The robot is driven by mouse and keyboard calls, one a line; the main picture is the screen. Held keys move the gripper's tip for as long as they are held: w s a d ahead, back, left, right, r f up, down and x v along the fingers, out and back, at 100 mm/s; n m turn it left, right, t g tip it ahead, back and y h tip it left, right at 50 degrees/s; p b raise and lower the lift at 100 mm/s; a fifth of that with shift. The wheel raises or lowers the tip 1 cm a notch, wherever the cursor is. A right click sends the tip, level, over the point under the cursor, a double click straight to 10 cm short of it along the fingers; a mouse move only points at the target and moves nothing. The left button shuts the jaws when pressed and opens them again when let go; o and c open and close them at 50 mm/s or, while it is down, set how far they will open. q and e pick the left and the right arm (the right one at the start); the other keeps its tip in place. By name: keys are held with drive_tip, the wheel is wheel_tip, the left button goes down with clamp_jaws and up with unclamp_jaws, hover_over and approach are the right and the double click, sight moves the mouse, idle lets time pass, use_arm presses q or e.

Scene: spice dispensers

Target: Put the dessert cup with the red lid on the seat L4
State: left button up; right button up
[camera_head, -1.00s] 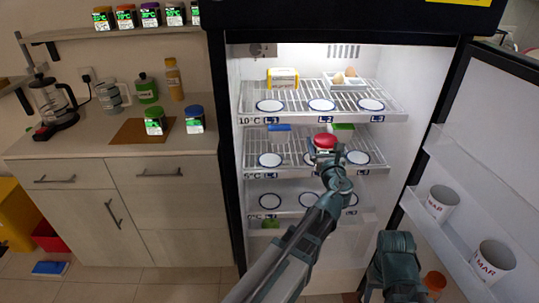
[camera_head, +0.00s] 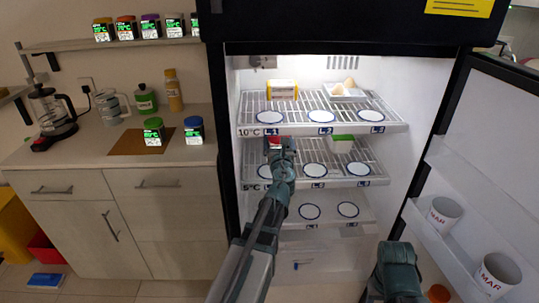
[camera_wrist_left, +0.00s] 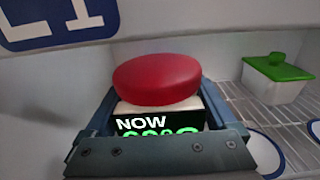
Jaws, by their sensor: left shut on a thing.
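The dessert cup with the red lid (camera_head: 275,140) is in my left gripper (camera_head: 280,150), at the left of the fridge's middle shelf, just below the top shelf's L1 label. In the left wrist view its red lid (camera_wrist_left: 157,79) is upright above a black label with green digits, between the jaws (camera_wrist_left: 158,150). Seat L4 (camera_head: 264,171), a blue-rimmed white disc at the left of the middle shelf, is partly hidden by my left arm. I cannot tell whether the cup touches the shelf. My right gripper's fingers are not visible.
A green-lidded tub (camera_head: 341,143) stands behind the right part of the middle shelf. Empty discs lie at L5 (camera_head: 314,171) and L6 (camera_head: 357,168). The top shelf (camera_head: 240,131) hangs close above the cup. The open door (camera_head: 470,175) holds two mugs.

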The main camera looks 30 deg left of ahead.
use_arm(q)
drive_tip(key=shift+a+f+b, duration=1.5)
drive_tip(key=shift+f+b, duration=0.1)
wheel_tip(320, 180, down, 4)
drive_tip(key=b, duration=0.3)
drive_tip(key=shift+r+b, duration=0.1)
drive_tip(key=shift+b, duration=0.25)
drive_tip(key=shift+w+a, duration=0.1)
drive_tip(key=shift+a, duration=0.1)
